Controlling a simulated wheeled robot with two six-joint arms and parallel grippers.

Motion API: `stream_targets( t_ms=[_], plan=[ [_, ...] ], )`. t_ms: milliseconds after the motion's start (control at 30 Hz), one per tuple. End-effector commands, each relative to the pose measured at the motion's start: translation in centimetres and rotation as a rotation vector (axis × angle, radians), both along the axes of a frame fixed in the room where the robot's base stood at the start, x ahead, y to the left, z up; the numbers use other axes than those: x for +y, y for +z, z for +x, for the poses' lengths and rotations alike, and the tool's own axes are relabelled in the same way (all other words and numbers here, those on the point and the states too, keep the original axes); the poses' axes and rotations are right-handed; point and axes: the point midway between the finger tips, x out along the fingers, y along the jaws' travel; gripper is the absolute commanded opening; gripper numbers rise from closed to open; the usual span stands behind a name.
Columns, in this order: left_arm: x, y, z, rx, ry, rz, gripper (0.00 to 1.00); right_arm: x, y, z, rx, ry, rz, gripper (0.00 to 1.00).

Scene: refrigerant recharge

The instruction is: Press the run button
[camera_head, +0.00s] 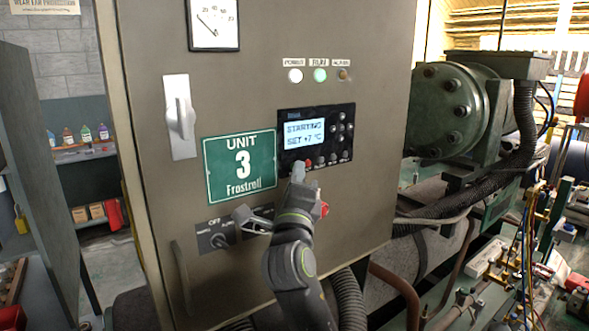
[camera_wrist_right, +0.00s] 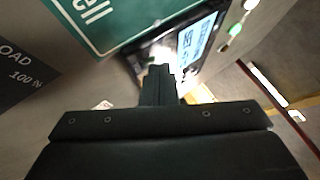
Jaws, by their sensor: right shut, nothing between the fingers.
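The control panel (camera_head: 340,125) is a dark box on the cabinet front. Its lit display (camera_head: 304,133) reads "STARTING" and "SET +7 °C". A row of small buttons runs under the display, with a red one (camera_head: 308,162) near my fingertips, and more buttons sit right of the display. My right gripper (camera_head: 298,172) is shut and empty, its tips at the panel's lower left edge and hiding part of the button row. I cannot tell whether they touch. In the right wrist view the shut fingers (camera_wrist_right: 159,80) point at the panel beside the lit display (camera_wrist_right: 196,42). My left gripper is not in view.
The "POWER", "RUN" and alarm lamps (camera_head: 319,75) sit above the panel; the run lamp looks green. A green "UNIT 3" sign (camera_head: 240,165) is left of the panel. Rotary switches (camera_head: 220,240) and a handle (camera_head: 181,277) stick out below. Compressor machinery (camera_head: 455,105) stands right.

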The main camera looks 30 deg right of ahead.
Motion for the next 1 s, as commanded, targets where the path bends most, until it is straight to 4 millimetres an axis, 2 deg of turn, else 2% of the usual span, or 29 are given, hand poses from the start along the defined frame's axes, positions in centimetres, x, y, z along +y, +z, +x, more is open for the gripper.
stream_targets(
  t_ms=[267, 600, 1000],
  plan=[
    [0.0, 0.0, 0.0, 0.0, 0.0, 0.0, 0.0, 0.0, 0.0, -0.1, -0.001, 0.001, 0.0, 0.0],
    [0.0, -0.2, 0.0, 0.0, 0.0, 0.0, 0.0, -0.1, 0.0, -1.5, -0.001, 0.001, 0.0, 0.0],
    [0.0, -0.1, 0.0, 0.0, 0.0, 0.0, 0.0, -0.1, 0.0, -2.0, -0.001, 0.0, 0.001, 0.0]
  ],
)
